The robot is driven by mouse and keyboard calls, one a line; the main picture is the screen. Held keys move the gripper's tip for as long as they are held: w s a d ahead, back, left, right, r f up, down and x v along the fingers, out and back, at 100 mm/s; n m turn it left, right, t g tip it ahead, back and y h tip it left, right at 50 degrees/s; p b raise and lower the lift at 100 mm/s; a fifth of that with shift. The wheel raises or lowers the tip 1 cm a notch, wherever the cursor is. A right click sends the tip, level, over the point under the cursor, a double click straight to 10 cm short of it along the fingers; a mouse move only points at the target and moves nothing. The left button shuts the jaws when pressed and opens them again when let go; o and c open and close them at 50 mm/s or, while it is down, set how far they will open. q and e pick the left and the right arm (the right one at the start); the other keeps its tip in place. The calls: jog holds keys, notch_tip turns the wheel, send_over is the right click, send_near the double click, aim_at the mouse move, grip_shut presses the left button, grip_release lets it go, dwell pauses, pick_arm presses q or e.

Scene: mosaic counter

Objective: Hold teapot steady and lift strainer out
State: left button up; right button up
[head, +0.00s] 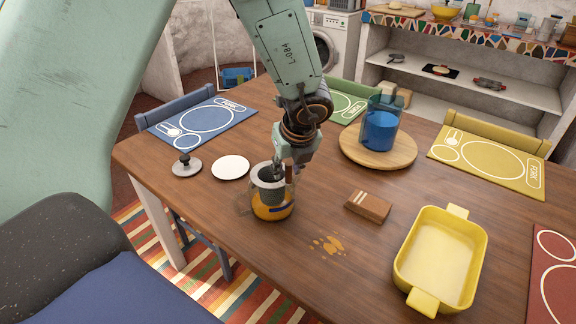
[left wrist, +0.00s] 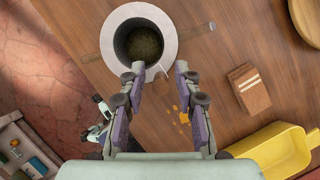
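The teapot (head: 272,211) stands upright near the table's left front edge, see-through with amber liquid low inside. The grey cylindrical strainer (head: 268,184) sits in its top. In the left wrist view the strainer (left wrist: 119,24) shows as a pale ring around a dark inside. My left gripper (head: 286,166) is at the strainer's far right rim in the head view. In the left wrist view its fingers (left wrist: 159,73) are apart, with a small tab at the rim between the tips. Contact cannot be told. My right gripper is not in view.
A grey lid with black knob (head: 186,168) and a white disc (head: 230,167) lie left of the teapot. A brown block (head: 368,206), yellow dish (head: 403,262) and blue-filled jug (head: 381,130) on a round board (head: 352,153) stand right. Orange stains (head: 328,245) mark the table.

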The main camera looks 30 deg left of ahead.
pick_arm(q)
jog(key=shift+o, duration=0.4)
jog(key=shift+d, duration=0.1)
jog(key=v, duration=1.2)
